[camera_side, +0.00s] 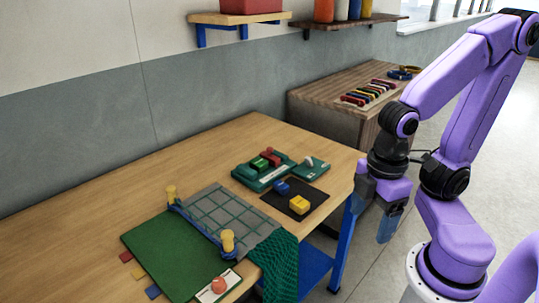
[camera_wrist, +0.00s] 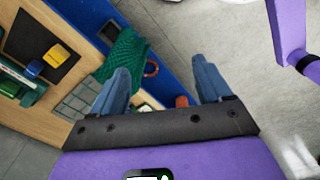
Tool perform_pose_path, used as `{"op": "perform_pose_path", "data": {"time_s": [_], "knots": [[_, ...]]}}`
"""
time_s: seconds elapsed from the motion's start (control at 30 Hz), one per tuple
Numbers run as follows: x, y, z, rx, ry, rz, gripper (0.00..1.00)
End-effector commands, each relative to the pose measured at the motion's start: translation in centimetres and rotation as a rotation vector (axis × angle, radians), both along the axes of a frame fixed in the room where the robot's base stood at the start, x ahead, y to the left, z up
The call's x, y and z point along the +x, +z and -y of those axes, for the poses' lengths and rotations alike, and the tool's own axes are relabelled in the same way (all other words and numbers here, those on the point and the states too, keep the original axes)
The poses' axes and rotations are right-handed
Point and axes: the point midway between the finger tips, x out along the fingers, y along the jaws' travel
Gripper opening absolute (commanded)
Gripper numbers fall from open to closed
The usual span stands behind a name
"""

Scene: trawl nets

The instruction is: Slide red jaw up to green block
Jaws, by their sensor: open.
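A green vise-like fixture (camera_side: 247,173) stands at the right end of the wooden table. The small red jaw (camera_side: 270,157) sits on it, close to a small green block (camera_side: 259,164); whether they touch is too small to tell. In the wrist view part of the green fixture (camera_wrist: 33,93) shows at the left edge, and the red jaw cannot be made out there. My gripper (camera_side: 372,220) hangs off the table's right end, apart from the fixture. Its two blue fingers are spread and empty, also in the wrist view (camera_wrist: 163,84).
A black mat (camera_side: 285,207) holds a blue block (camera_side: 281,187) and a yellow block (camera_side: 299,205). A green plate with a pale lever (camera_side: 308,161) adjoins the fixture. Green netting (camera_side: 280,265) hangs over the front edge. A wooden cabinet (camera_side: 325,112) stands behind. The table's back left is clear.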

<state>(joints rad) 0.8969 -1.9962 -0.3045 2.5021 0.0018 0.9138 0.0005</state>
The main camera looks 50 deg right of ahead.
Motion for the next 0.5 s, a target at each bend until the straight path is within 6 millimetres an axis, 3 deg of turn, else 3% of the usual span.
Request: {"op": "perform_pose_path", "data": {"time_s": [0.23, 0.3, 0.43, 0.5], "knots": [[0.0, 0.0, 0.0, 0.0, 0.0, 0.0, 0.78], [0.1, 0.0, 0.0, 0.001, -0.003, 0.0, 0.55], [1.4, 0.3, -0.6, 0.009, -0.055, 0.009, 0.52], [3.1, 0.7, -1.2, 0.019, -0.117, 0.02, 0.52]]}}
